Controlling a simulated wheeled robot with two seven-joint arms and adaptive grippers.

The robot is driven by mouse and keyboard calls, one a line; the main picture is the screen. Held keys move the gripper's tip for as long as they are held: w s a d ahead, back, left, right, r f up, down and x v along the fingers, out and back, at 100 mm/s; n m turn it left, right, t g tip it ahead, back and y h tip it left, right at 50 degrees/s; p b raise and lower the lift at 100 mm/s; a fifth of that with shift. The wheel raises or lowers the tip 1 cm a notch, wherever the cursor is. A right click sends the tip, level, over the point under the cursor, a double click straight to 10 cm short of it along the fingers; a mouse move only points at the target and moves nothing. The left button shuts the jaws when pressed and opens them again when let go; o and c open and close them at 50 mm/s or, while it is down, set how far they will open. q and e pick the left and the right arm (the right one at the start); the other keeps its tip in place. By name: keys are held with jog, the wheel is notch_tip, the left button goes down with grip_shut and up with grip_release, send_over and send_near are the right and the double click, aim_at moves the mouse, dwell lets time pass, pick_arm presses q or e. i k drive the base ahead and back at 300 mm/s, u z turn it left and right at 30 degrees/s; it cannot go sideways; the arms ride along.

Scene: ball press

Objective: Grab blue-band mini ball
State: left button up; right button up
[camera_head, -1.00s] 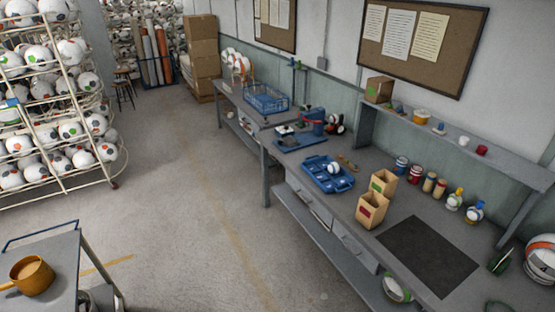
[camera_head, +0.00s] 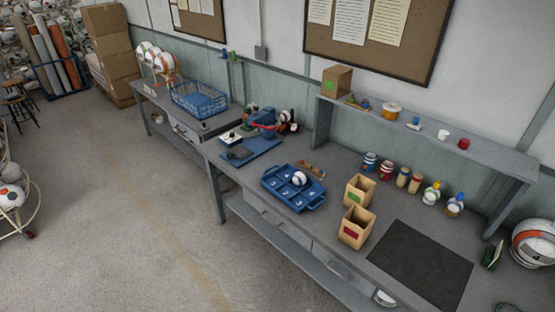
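A small white ball with a dark blue band (camera_head: 300,179) sits in the blue tray (camera_head: 309,203) on the workbench, near the middle of the view. The tray has several small compartments with pale marks, and the ball is toward its right side. Neither of my grippers is in view, so nothing shows between them and the ball.
Two open cardboard boxes, one with a green label (camera_head: 359,190) and one with a red label (camera_head: 356,228), stand right of the tray. A dark mat (camera_head: 420,265) lies farther right. A blue press (camera_head: 262,122) stands behind left. The floor (camera_head: 120,220) at left is clear.

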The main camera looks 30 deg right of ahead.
aim_at(299, 179)
jog(key=i, duration=3.45)
jog(key=z, duration=1.55)
